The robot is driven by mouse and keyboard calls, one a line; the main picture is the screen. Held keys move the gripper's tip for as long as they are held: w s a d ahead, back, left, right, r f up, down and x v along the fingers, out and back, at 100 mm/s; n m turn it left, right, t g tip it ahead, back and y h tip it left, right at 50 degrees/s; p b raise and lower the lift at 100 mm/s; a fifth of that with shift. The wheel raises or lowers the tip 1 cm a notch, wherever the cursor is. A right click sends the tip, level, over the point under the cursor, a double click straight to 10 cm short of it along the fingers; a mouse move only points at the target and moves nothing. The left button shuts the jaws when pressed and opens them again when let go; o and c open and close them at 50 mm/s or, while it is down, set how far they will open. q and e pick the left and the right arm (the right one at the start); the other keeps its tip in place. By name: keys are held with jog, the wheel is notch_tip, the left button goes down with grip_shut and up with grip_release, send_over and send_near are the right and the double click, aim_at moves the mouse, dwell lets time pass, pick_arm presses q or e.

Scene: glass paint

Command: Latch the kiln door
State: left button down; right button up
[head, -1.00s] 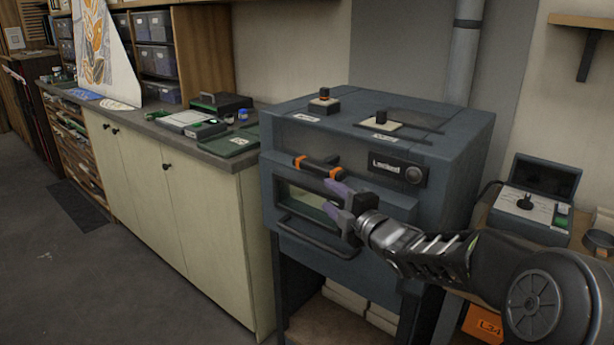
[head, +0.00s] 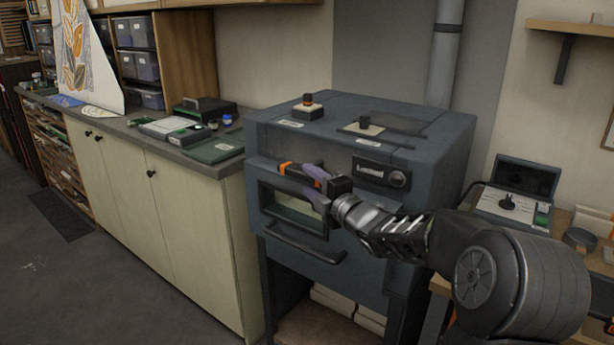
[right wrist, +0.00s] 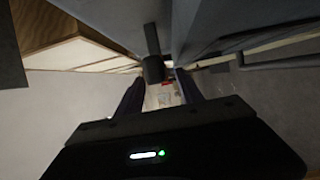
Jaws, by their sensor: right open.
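The kiln (head: 375,235) is a dark blue-grey box on legs in the head view. Its door has a small window (head: 292,209) and a dark bar handle (head: 303,246) below it. The door looks closed or nearly closed; I cannot tell if it is fully flush. A dark latch bar with an orange band (head: 286,168) lies above the window, partly hidden by my right gripper. My right gripper (head: 308,183) is open at the latch bar. In the right wrist view a dark rod (right wrist: 152,66) shows just beyond the open fingers (right wrist: 160,90); contact is unclear. My left gripper is out of view.
A cream cabinet with a grey worktop (head: 180,155) and boxes stands left of the kiln. Small switch-like items (head: 308,108) sit on the kiln top. A table at right bears an open grey case (head: 510,205). The floor at left is mostly clear.

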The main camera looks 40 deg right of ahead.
jog(key=shift+w+d, duration=0.1)
jog(key=shift+w, duration=0.95)
jog(key=shift+c, duration=0.3)
grip_shut()
dwell(0.3)
